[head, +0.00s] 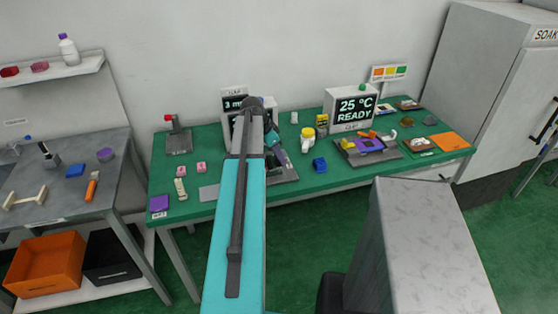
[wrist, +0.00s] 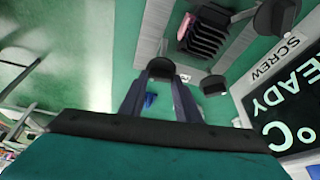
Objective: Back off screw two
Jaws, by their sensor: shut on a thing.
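My gripper (wrist: 160,85) shows in the wrist view, its two dark fingers reaching in from the bottom. It is shut on a dark round knob (wrist: 160,67) between the fingertips. More dark round knobs, one at the upper right (wrist: 277,17) and one right of centre (wrist: 214,85), stand apart from it. A label reading SCREW (wrist: 275,58) sits beside the screen; no number on it is readable.
A grey bench (head: 60,210) is at left and a tall cabinet (head: 480,80) at right.

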